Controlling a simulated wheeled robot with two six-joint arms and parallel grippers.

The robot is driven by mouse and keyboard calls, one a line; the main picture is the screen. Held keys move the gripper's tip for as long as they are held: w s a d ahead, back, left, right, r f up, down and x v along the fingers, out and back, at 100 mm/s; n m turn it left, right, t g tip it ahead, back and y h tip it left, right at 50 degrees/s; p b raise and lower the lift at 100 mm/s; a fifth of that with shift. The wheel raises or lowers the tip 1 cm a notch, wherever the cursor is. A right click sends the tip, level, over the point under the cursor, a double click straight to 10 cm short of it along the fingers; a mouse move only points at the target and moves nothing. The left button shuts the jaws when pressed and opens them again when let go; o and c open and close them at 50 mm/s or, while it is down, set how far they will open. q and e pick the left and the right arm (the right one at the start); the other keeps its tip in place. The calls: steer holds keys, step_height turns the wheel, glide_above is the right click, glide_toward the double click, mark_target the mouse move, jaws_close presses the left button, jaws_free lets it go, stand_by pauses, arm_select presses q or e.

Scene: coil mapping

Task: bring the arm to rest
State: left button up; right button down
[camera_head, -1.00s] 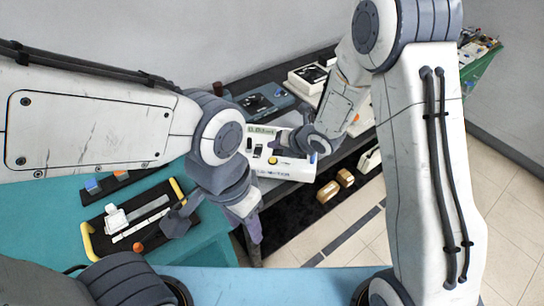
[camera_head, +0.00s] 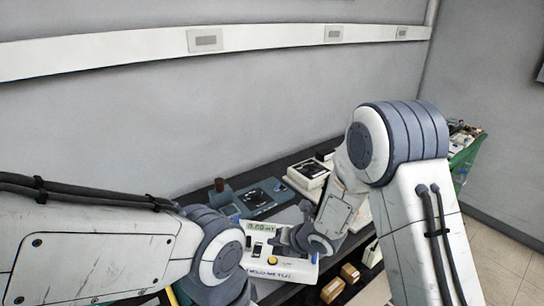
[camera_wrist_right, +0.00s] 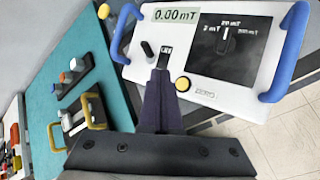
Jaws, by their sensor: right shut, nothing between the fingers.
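My right gripper (camera_head: 284,240) reaches over the white field meter (camera_head: 292,270) on the bench. In the right wrist view my right gripper (camera_wrist_right: 163,75) is shut and empty, its dark fingertips together in front of the meter (camera_wrist_right: 240,103). I cannot tell whether they touch it. The meter has blue handles, a yellow button (camera_wrist_right: 183,84), a range knob (camera_wrist_right: 226,38) and a display reading 0.00 mT (camera_wrist_right: 177,14). My left arm comes in from the left in the head view; its gripper is below the picture edge.
A blue-grey device (camera_head: 258,197) and a white box with a dark top (camera_head: 308,174) stand behind the meter. Wooden blocks (camera_head: 333,289) lie on a lower shelf. A teal board (camera_wrist_right: 75,95) carries parts beside the meter. A wall is close behind.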

steer(key=s+d+r+m+g+h, duration=0.1)
steer(key=s+r+m, duration=0.3)
steer(key=s+m, duration=0.5)
steer(key=s+d+r+m+g+h, duration=0.1)
steer(key=s+r+m+g+h, duration=0.1)
steer(key=s+m, duration=0.7)
steer(key=s+d+r+m+g+h, duration=0.1)
steer(key=s+r+m+g+h, duration=0.1)
steer(key=s+r+m, duration=0.5)
steer(key=s+m+g, duration=0.1)
steer(key=s+m, duration=0.1)
steer(key=s, duration=0.4)
steer(key=shift+d+m+g, duration=0.4)
